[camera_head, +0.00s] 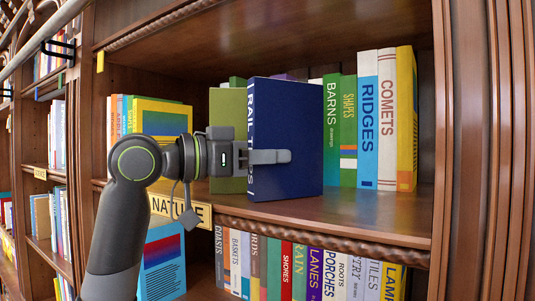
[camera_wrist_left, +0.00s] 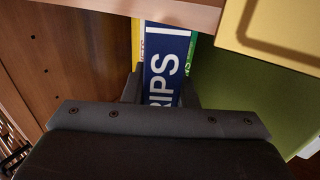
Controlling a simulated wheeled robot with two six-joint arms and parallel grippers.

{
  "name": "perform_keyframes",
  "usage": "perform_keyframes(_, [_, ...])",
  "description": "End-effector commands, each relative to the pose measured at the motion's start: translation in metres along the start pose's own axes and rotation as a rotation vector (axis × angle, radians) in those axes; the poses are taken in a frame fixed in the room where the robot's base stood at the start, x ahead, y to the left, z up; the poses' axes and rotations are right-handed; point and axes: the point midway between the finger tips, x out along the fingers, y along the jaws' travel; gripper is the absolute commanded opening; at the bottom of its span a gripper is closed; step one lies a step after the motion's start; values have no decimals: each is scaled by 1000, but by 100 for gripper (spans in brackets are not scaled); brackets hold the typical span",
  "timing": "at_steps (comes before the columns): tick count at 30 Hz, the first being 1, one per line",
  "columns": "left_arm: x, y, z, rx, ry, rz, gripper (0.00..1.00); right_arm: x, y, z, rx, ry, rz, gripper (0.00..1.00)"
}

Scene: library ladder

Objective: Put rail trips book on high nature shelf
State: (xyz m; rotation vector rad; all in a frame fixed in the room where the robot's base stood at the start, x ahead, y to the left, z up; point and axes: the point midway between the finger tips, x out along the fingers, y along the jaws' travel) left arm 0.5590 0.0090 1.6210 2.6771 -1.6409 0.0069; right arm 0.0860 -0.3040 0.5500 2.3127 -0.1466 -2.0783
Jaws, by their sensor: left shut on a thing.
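The rail trips book (camera_head: 290,135) is dark blue with white spine lettering. It stands upright at the shelf opening in the head view, and its spine (camera_wrist_left: 166,65) shows in the left wrist view. My left gripper (camera_head: 262,157) is shut on it, with one finger across its cover. The high nature shelf (camera_head: 365,207) bears a yellow "NATURE" label (camera_head: 180,209) on its front edge. Whether the book's bottom touches the shelf board, I cannot tell. My right gripper is not in view.
An olive green book (camera_head: 228,130) stands just left of the blue book. Several books, among them Barns (camera_head: 331,130) and Ridges (camera_head: 367,120), stand to the right and behind. A full lower row has Shores (camera_head: 286,270). Bare board lies in front of the right-hand books.

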Motion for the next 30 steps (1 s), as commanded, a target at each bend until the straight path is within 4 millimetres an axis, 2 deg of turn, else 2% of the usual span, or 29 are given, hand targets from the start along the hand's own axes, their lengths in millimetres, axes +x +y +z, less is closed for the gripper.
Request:
perform_keyframes(2, [0,0,2,1,2,0,0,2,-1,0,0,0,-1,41])
perform_keyframes(3, [0,0,2,0,0,0,29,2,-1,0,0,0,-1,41])
perform_keyframes(7, [0,0,2,0,0,0,46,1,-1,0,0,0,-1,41])
perform_keyframes(19, [-3,-1,0,1,0,-2,47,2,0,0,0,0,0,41])
perform_keyframes(23, [-20,-1,2,4,2,-5,47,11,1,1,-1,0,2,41])
perform_keyframes(30, [-63,-1,3,3,0,-6,47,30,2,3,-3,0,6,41])
